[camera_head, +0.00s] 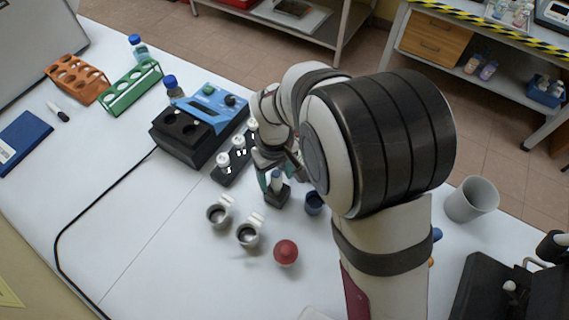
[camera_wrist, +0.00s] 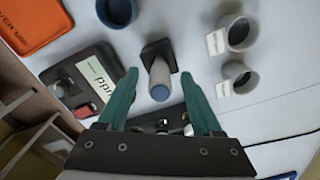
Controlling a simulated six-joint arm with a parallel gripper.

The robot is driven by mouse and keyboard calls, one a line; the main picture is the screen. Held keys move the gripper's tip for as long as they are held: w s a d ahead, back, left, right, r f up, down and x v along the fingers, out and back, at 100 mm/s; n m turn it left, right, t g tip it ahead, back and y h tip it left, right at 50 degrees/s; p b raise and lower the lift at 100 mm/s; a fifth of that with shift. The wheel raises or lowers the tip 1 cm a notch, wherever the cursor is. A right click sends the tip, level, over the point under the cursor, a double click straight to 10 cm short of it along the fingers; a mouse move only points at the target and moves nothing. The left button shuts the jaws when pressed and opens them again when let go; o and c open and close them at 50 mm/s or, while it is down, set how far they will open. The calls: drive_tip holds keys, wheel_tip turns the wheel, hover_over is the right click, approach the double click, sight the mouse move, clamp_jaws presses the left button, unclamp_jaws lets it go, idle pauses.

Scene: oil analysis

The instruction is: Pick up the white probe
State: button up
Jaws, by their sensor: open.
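The white probe (camera_head: 276,180) with a blue top stands upright in a small black holder (camera_head: 278,195). In the wrist view the probe (camera_wrist: 157,72) points its blue end towards me, in the upper middle. My gripper (camera_wrist: 158,79) is open, with one teal finger on each side of the probe in the picture. Nothing is held. In the head view my gripper (camera_head: 272,170) is at the holder, partly hidden by my arm. I cannot tell whether the fingers touch the probe.
Two metal cups with white tabs (camera_head: 219,213) (camera_head: 249,232), a red-topped object (camera_head: 286,252) and a dark blue cup (camera_head: 314,202) stand close by. A black rack of white-capped vials (camera_head: 232,170) is behind.

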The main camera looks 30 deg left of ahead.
clamp_jaws()
idle(1.4)
